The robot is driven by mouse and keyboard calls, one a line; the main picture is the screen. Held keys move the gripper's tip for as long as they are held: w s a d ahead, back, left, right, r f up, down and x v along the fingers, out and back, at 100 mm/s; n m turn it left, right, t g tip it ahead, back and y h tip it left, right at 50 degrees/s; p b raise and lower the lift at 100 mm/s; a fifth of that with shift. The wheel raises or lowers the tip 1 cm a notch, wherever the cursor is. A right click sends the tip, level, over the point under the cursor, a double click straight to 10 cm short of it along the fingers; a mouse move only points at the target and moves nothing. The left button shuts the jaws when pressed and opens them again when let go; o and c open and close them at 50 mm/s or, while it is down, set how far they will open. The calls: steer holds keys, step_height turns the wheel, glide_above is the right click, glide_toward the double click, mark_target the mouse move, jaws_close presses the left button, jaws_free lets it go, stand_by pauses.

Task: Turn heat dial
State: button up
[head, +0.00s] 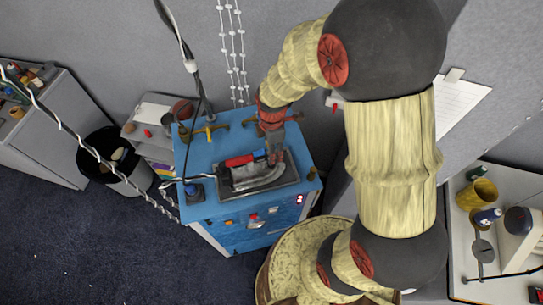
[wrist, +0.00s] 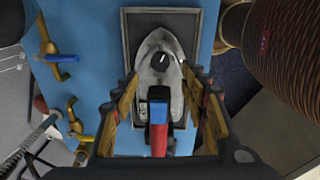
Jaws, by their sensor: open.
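A silver iron (wrist: 172,92) with a red and blue handle (wrist: 158,125) lies on a dark rectangular pad on the blue cabinet. The heat dial (wrist: 162,61), a round black knob with a pale mark, is on the iron's upper body near its nose. In the head view the iron (head: 255,179) lies on the cabinet top, and its dial cannot be made out there. My gripper (wrist: 161,84) is open over the iron, its fingers spread on either side of the handle in the wrist view. It also shows in the head view (head: 274,152), above the iron's right end.
The blue cabinet (head: 195,160) has brass fittings (head: 210,131) along its back and a blue knob fitting at left. A cord (head: 196,90) hangs down to its left side. A black bin (head: 100,150) stands to the left. White counter (head: 470,260) is at right.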

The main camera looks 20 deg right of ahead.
step_height(320, 180, up, 5)
steer(key=shift+f, duration=0.2)
steer(key=shift+d, duration=0.15)
